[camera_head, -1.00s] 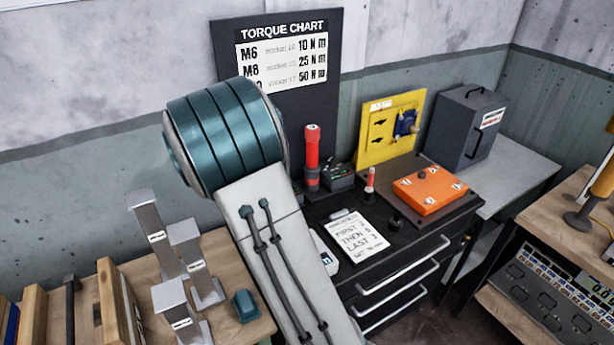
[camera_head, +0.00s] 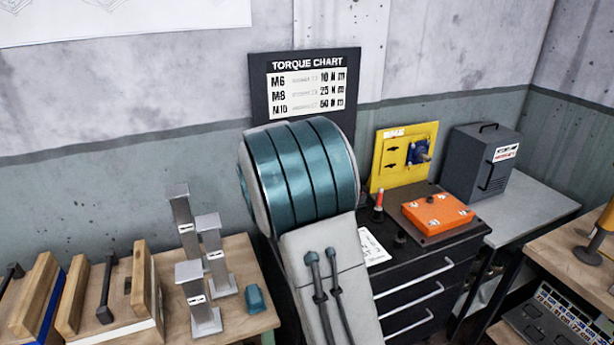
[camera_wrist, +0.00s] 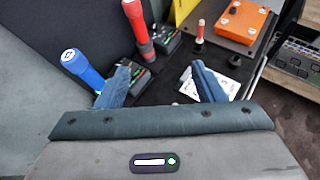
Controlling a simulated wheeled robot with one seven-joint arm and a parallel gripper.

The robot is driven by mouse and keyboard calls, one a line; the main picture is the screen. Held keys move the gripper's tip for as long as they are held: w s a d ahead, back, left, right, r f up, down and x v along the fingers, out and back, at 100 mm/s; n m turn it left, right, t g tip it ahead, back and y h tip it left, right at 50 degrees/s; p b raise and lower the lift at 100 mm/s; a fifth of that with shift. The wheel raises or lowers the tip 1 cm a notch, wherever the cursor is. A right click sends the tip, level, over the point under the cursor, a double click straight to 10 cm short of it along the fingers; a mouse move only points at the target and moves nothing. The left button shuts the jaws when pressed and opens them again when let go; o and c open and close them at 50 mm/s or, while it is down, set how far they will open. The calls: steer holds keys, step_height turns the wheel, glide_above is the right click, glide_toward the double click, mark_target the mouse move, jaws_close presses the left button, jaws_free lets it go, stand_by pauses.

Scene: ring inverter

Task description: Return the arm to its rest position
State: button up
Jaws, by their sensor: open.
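My gripper (camera_wrist: 158,86) shows in the wrist view with its two blue fingers apart and nothing between them. It hangs above the black tool cabinet (camera_head: 420,283). In the head view my teal and grey arm fills the middle and hides the gripper. In the wrist view a blue-handled tool (camera_wrist: 82,68) stands left of the fingers and a red-handled tool (camera_wrist: 137,25) stands beyond them, each beside a dark base. A white printed card (camera_wrist: 220,82) lies on the cabinet top, partly behind the right finger.
An orange box (camera_head: 437,213), a yellow panel (camera_head: 388,170) and a dark grey case (camera_head: 485,165) stand at the right. Several metal posts (camera_head: 210,250) stand on the wooden bench at the left. The torque chart board (camera_head: 306,60) rises behind my arm.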

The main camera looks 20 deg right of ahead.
steer(key=s+a+f+m+g+y+b, duration=0.1)
steer(key=s+a+m+g+y+b, duration=0.2)
steer(key=s+m, duration=1.35)
steer(key=s+a+f+m+y, duration=0.2)
steer(key=s+a+m+y, duration=0.1)
steer(key=s, duration=0.7)
steer(key=s+a+f+m+g+y, duration=0.1)
steer(key=s+a+f+m+y, duration=0.1)
steer(key=s+a+m, duration=0.3)
steer(key=s+a+y, duration=0.1)
steer(key=s+a, duration=0.2)
steer(key=s, duration=0.2)
steer(key=shift+s+a+f+y, duration=0.15)
steer(key=shift+a+f+y, duration=0.05)
steer(key=shift+y, duration=0.2)
steer(key=shift+m, duration=0.25)
